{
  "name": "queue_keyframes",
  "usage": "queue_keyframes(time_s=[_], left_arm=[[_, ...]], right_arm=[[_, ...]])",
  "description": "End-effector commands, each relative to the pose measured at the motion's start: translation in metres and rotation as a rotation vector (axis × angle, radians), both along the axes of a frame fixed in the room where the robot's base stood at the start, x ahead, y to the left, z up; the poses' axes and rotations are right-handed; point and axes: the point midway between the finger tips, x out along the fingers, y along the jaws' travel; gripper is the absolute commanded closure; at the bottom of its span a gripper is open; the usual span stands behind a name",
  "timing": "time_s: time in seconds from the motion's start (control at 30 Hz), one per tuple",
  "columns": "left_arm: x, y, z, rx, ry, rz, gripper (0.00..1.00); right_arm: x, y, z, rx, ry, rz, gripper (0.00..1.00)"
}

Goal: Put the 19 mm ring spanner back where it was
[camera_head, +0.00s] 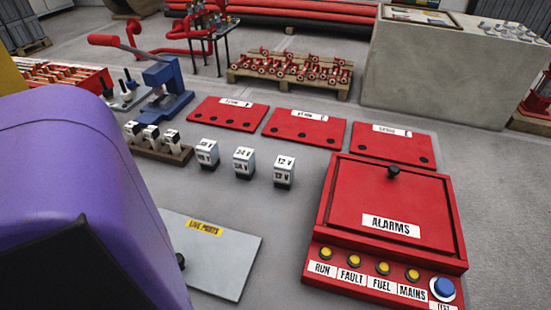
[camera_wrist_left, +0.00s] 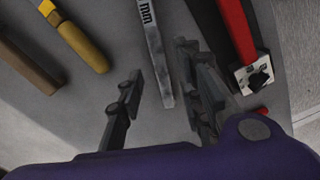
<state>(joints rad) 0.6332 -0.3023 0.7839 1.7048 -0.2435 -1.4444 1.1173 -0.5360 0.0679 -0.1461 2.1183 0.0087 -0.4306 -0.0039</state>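A flat grey metal spanner (camera_wrist_left: 153,45) marked "mm" shows in the left wrist view; its number is out of frame, so I cannot tell whether it is the 19 mm one. Its upper end is cut off by the picture edge. My left gripper (camera_wrist_left: 158,62) is open, with one dark finger on each side of the spanner and a visible gap on the left. I cannot tell whether the right finger touches it. In the head view my purple arm fills the lower left and hides the surface behind it. My right gripper is not in view.
In the wrist view a yellow-handled tool (camera_wrist_left: 82,45) lies left and a red-handled tool (camera_wrist_left: 238,35) right, close to the fingers. In the head view the red alarms box (camera_head: 393,215), a grey plate (camera_head: 215,260) and several voltage blocks (camera_head: 243,162) occupy the grey surface.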

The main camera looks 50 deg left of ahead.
Motion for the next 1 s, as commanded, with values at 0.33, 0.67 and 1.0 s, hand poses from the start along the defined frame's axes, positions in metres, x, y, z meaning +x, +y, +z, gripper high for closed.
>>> queue_keyframes(time_s=[0.33, 0.67, 1.0], left_arm=[[0.000, 0.000, 0.023, 0.000, 0.001, 0.000, 0.66], [-0.039, 0.058, 0.018, 0.210, -0.075, -0.345, 0.66], [-0.139, 0.029, 0.040, 0.460, -0.230, -1.267, 0.66]], right_arm=[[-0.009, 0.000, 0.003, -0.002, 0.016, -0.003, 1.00], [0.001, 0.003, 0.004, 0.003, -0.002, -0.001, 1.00], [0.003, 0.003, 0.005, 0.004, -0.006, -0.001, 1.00]])
